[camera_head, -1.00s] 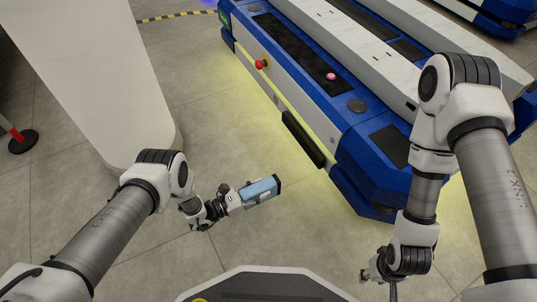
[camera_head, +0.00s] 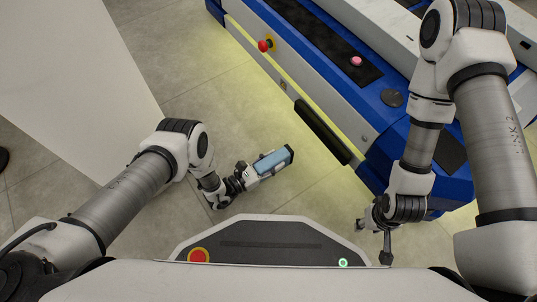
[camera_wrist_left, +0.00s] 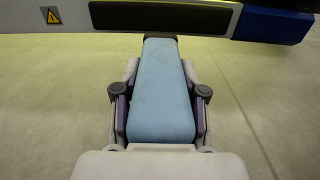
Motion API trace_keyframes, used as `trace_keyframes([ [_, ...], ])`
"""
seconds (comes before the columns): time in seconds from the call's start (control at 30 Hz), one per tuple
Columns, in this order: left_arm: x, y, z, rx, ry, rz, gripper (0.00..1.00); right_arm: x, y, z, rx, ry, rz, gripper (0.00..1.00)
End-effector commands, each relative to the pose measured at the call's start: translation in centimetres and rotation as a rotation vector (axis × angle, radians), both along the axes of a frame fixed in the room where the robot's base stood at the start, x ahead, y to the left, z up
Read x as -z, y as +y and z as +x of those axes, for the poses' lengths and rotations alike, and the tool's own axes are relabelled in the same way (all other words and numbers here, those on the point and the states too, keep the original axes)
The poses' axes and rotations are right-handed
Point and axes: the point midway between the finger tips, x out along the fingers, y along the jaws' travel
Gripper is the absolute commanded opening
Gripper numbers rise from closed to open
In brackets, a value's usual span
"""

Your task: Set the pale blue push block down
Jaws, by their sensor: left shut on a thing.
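The pale blue push block (camera_head: 272,160) is a long block with a dark end, held in my left gripper (camera_head: 264,168) above the floor. In the left wrist view the block (camera_wrist_left: 160,90) points straight ahead between the two fingers (camera_wrist_left: 160,108), which are shut on its sides. Its dark far end appears close to the cart's black bumper in that view; I cannot tell whether they touch. My right gripper (camera_head: 374,226) is at the lower right of the head view, small and partly hidden by its wrist; its opening is unclear.
A blue and white lift cart (camera_head: 350,110) stands at upper right, with a black bumper strip (camera_head: 322,132), a red stop button (camera_head: 264,46) and a pink button (camera_head: 356,61). A white pillar (camera_head: 60,90) stands at left. Grey floor (camera_head: 205,110) lies free between them.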

Motion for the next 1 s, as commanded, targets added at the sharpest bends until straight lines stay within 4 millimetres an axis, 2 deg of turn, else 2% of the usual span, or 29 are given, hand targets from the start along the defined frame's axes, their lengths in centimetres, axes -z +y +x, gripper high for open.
trace_keyframes([
  [0.23, 0.2, 0.1, 0.0, 0.0, 0.001, 0.001, 0.0, 0.1, 0.0, 0.0, 0.001, 0.0, 0.0, 0.4],
  [0.27, 0.2, 0.1, 0.0, 0.0, 0.002, 0.001, 0.48, 0.1, 0.0, 0.0, 0.001, -0.001, 0.0, 0.4],
  [0.3, 0.2, 0.1, 0.0, 0.0, 0.002, 0.001, 0.62, 0.0, 0.0, 0.0, 0.001, -0.001, 0.0, 0.4],
  [0.33, 0.2, 0.1, 0.0, 0.0, 0.002, 0.001, 0.66, 0.0, 0.0, 0.0, 0.001, -0.001, 0.0, 0.4],
  [0.7, -0.3, 0.3, -0.1, -0.001, 0.003, 0.002, 0.66, -0.5, 0.0, 0.0, 0.001, 0.001, 0.0, 0.4],
  [0.87, -0.7, 2.8, -1.9, -0.002, 0.005, 0.002, 0.66, -2.4, 0.0, -0.1, -0.002, 0.003, 0.001, 0.4],
  [1.0, -0.7, 5.9, -4.1, -0.003, 0.004, 0.003, 0.66, -4.2, 0.1, -0.2, -0.006, 0.005, 0.001, 0.4],
])
